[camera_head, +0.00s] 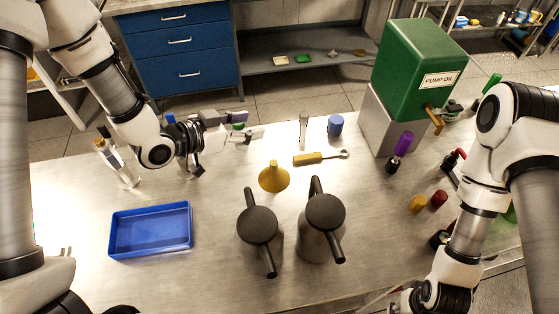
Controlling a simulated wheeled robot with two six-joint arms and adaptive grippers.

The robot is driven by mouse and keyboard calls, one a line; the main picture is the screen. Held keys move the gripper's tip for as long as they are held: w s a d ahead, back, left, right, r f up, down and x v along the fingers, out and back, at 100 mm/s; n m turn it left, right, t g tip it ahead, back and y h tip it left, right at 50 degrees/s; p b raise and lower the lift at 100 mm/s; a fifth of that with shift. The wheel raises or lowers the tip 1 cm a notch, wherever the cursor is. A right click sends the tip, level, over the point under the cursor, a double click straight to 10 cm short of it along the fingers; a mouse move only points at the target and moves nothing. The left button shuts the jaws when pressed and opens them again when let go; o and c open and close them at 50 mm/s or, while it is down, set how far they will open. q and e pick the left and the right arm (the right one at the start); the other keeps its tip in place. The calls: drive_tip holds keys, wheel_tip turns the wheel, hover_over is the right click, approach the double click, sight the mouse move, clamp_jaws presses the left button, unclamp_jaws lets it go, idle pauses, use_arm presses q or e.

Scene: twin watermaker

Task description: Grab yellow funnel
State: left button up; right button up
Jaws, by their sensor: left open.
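A yellow funnel (273,178) stands on the metal table with its wide mouth down and its narrow spout up. My left gripper (256,133) is open above the table, up and to the left of the funnel in the picture, apart from it. A small green thing shows by the left gripper's fingers; I cannot tell what it is. My right arm comes in at the right edge, and its gripper is at best cut off at the bottom edge.
Two dark grey jugs (258,226) (324,214) stand just in front of the funnel. A yellow-handled tool (308,158) lies right of it. A blue tray (150,229) is at left. A green pump oil box (415,70) stands at the back right.

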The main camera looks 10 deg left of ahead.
use_arm(q)
drive_tip(key=b, duration=1.8)
approach(271, 166)
drive_tip(key=w+d+f, duration=0.1)
drive_tip(key=w+f, duration=0.1)
drive_tip(key=shift+w+d+f, duration=0.25)
drive_tip(key=shift+w+d, duration=0.05)
drive_tip(key=shift+d, duration=0.1)
drive_tip(key=x, duration=0.2)
drive_tip(key=p+x, duration=0.1)
drive_tip(key=x, duration=0.1)
drive_tip(key=p+x, duration=0.1)
drive_tip(key=x, duration=0.1)
drive_tip(key=shift+w+d+r, duration=0.25)
drive_tip(key=shift+w+d, duration=0.1)
drive_tip(key=shift+d, duration=0.05)
drive_tip(key=shift+w+d+f, duration=0.2)
drive_tip(key=shift+w, duration=0.15)
drive_tip(key=shift+s, duration=0.1)
clamp_jaws()
